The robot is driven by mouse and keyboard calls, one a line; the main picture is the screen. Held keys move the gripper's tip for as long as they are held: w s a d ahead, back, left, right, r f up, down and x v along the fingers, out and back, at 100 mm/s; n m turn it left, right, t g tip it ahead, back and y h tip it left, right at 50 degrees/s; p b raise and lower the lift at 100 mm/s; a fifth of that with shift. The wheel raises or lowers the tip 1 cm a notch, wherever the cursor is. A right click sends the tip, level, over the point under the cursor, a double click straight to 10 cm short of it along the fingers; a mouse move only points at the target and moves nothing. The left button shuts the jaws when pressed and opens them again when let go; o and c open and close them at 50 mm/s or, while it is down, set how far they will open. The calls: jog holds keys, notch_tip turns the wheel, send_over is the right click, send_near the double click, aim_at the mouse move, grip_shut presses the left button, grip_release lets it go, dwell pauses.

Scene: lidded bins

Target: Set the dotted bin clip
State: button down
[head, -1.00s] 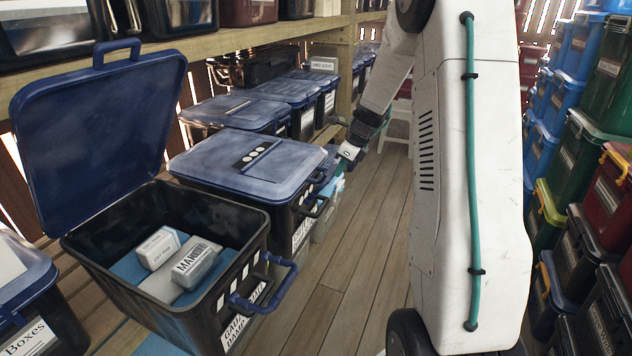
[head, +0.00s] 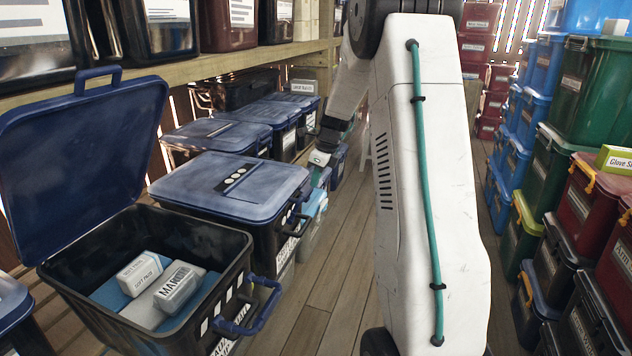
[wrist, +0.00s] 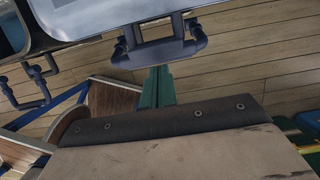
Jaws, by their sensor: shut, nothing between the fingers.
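The dotted bin (head: 262,222) is black with a closed blue lid (head: 190,183). My gripper (head: 319,158) is beyond the dotted bin's right corner in the head view. In the wrist view its green fingers (wrist: 157,86) are together and empty, just below the clip. Contact is unclear.
An open bin (head: 200,245) with its blue lid (head: 85,150) raised stands in front, holding two labelled packs (head: 160,280). More blue-lidded bins (head: 235,112) stand behind. Stacked bins (head: 560,180) line the right side. The plank floor (head: 318,290) between is clear.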

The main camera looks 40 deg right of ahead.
jog(key=shift+s, duration=0.1)
jog(key=s+d+r, duration=0.3)
jog(key=s+r, duration=0.2)
jog(key=r, duration=0.4)
jog(key=shift+s+r, duration=0.3)
dwell(0.5)
